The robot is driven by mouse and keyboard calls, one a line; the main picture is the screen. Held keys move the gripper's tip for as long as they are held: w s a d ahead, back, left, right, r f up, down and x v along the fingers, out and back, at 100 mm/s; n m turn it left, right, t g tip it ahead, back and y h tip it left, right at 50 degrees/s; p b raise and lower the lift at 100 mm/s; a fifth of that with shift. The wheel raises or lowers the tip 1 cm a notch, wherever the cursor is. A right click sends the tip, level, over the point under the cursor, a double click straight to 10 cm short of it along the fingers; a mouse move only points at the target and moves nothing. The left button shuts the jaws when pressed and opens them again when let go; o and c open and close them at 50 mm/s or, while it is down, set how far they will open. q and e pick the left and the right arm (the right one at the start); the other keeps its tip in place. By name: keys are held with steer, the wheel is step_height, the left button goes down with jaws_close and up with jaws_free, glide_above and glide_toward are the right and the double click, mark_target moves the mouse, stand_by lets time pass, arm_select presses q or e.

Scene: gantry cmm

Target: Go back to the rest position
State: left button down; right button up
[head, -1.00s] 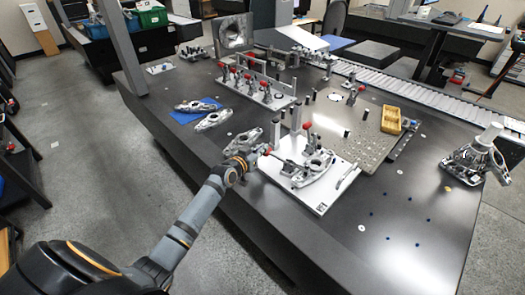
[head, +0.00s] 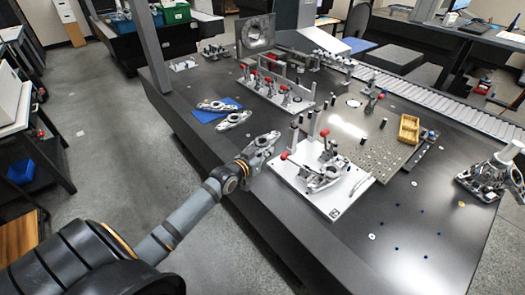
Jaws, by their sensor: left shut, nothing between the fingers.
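My left arm comes in from the lower left. Its gripper (head: 256,160) is shut and empty at the front edge of the dark table (head: 400,235). A grey metal casting (head: 265,141) lies just behind it and partly overlaps it in the picture; I cannot tell whether they touch. The white fixture plate (head: 332,205), with red-handled clamps and a casting (head: 320,177) on it, is right of my gripper.
Two more castings lie farther back, one (head: 217,106) on a blue mat (head: 205,116). A yellow tray (head: 409,129) stands on the perforated plate (head: 385,150). A metal stand (head: 490,175) is at right. Open floor (head: 110,150) lies left of the table.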

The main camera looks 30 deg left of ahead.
arm_select(q)
steer(key=v, duration=0.2)
steer(key=shift+s+r+p, duration=0.1)
steer(key=shift+s+p, duration=0.25)
steer(key=shift+p, duration=0.05)
